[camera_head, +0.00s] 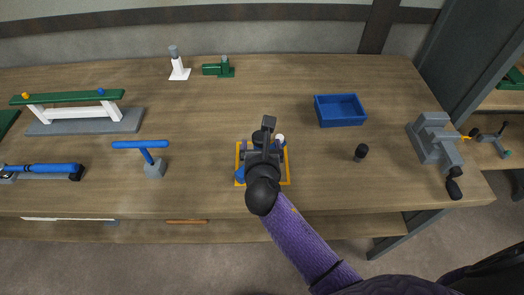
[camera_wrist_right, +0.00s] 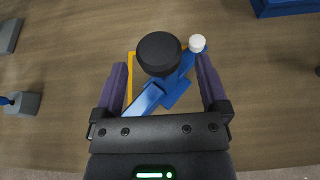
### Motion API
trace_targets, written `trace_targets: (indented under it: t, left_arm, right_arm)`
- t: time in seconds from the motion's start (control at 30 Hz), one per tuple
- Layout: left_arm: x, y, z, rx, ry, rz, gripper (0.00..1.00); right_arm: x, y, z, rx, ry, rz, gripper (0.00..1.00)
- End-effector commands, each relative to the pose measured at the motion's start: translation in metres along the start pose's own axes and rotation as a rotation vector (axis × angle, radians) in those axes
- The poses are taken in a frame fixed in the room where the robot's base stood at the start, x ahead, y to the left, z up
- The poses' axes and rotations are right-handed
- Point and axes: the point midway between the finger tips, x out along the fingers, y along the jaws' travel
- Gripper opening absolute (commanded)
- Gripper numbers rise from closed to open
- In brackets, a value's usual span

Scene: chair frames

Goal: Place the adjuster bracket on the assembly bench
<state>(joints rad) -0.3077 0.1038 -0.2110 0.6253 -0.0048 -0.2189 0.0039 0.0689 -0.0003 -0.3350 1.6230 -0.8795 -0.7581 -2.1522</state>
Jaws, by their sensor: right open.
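The adjuster bracket (camera_head: 240,175) appears to be the blue part inside a yellow outlined square (camera_head: 288,181) on the bench (camera_head: 210,130). In the right wrist view the blue bracket (camera_wrist_right: 147,101) runs diagonally, with a black round knob (camera_wrist_right: 159,53) and a white cap (camera_wrist_right: 197,43) at its upper end. My right gripper (camera_head: 264,155) is above the square and hides much of the bracket. In the wrist view its purple fingers (camera_wrist_right: 162,72) are open, one on either side of the bracket and knob. No grip shows. My left gripper is not in view.
A blue tray (camera_head: 341,121) and a small black knob (camera_head: 361,153) are to the right. A grey vise (camera_head: 433,140) is at the right edge. A blue T-handled tool (camera_head: 153,160) and a green-topped stand (camera_head: 85,120) are to the left. Bare wood surrounds the square.

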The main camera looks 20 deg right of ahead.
Motion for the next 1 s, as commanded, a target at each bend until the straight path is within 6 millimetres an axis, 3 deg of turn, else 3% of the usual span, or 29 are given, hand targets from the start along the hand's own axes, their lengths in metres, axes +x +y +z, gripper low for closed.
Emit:
trace_targets:
  t: [0.03,0.2,0.33,1.0]
  left_arm:
    - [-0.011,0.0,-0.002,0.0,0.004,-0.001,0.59]
    - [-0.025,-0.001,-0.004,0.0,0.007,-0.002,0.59]
    - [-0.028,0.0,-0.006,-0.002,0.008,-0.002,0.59]
    - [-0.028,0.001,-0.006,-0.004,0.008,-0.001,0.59]
  right_arm:
    - [-0.015,0.0,0.005,0.0,0.001,0.002,0.94]
    - [-0.056,0.0,0.004,0.002,0.0,0.002,0.94]
    - [-0.074,0.0,0.002,0.001,0.0,0.0,0.94]
    - [-0.079,0.0,0.001,0.001,-0.001,0.0,0.94]
